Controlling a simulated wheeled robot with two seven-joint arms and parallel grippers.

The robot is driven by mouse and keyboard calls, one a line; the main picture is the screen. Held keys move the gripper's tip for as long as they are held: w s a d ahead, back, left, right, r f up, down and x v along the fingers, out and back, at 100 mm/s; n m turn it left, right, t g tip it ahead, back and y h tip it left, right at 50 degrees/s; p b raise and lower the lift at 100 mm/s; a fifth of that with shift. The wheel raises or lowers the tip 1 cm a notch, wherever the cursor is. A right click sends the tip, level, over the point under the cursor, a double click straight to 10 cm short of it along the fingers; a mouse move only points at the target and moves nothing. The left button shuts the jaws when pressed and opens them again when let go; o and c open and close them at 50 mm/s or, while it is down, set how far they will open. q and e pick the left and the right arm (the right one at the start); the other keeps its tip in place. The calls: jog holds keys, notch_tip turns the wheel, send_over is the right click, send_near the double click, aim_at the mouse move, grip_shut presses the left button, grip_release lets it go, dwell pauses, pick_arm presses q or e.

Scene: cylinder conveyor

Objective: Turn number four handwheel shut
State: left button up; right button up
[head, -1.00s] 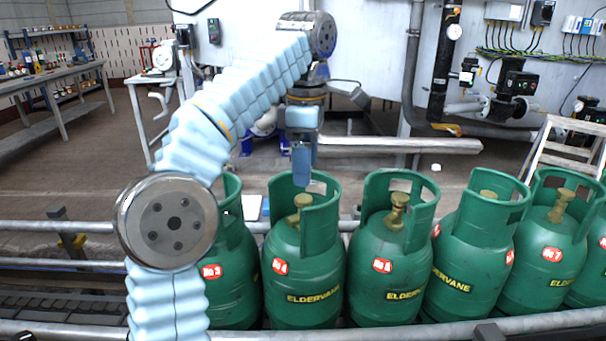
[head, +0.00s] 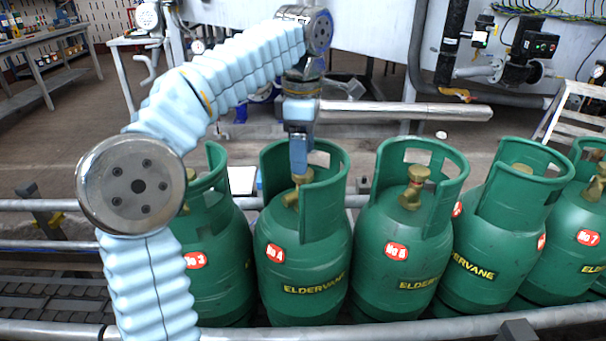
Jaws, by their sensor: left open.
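The green cylinder labelled No 4 (head: 303,262) stands upright in a row behind the front rail. Its brass handwheel (head: 301,180) sits inside the open-sided collar, partly covered by my gripper. My left gripper (head: 300,172) points straight down from above, its blue fingers inside the collar at the handwheel. It is open; whether the fingers touch the wheel I cannot tell. My right gripper is not in view.
Cylinder No 3 (head: 215,262) stands close on the left, partly behind my arm. Cylinder No 5 (head: 397,275) and others stand on the right. Metal rails (head: 400,330) run in front and behind. A pipe (head: 400,111) lies beyond the row.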

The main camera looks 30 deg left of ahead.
pick_arm(q)
jog(key=shift+f+b, duration=0.35)
jog(key=shift+f, duration=1.45)
jog(key=shift+c, duration=0.2)
jog(key=c, duration=1)
